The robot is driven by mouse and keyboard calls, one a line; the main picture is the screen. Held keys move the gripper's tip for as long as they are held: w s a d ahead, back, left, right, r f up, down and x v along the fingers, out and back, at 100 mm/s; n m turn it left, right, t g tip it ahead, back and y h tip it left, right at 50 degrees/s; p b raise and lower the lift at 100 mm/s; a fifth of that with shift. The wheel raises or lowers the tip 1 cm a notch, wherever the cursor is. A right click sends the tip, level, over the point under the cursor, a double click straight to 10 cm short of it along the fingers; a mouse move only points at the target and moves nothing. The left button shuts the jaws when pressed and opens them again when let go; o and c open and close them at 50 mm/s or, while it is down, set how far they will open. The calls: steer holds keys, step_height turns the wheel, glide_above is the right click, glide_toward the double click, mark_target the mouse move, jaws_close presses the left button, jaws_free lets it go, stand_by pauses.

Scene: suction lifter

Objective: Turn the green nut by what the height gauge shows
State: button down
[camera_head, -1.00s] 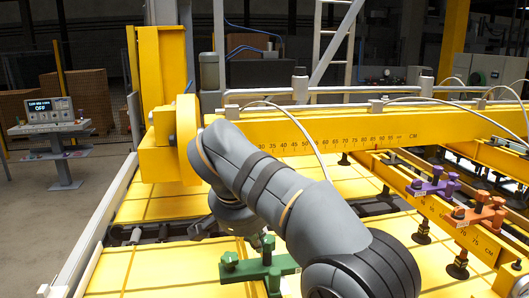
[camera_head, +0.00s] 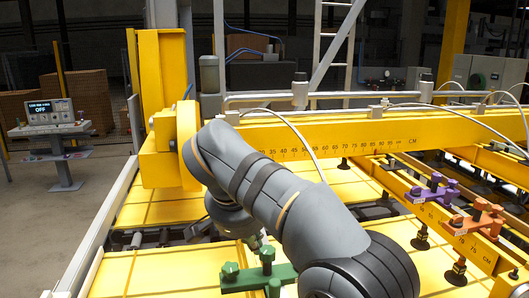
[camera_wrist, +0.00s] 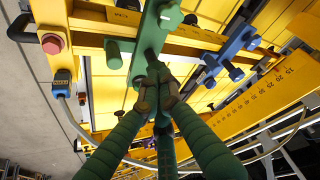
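A green clamp (camera_head: 262,277) with several green knobs sits low in the middle of the head view, partly behind my arm. In the wrist view the green clamp (camera_wrist: 146,68) runs up from the centre, with one knob sticking out on its left. My gripper (camera_wrist: 157,98) has dark green, ribbed fingers. Their tips come close together at the lower end of the clamp, around a green stub that looks like the nut. I cannot tell whether they press on it. In the head view my arm mostly hides the gripper. I cannot tell which scale is the height gauge.
A yellow beam (camera_head: 350,137) carries a centimetre scale. A purple clamp (camera_head: 435,192) and an orange clamp (camera_head: 478,219) stand to the right. A blue clamp (camera_wrist: 228,52) is close to the green one. A console (camera_head: 52,112) at left reads OFF. A red button (camera_wrist: 52,43) is at upper left.

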step_height(320, 180, up, 3)
steer(key=shift+p, duration=0.6)
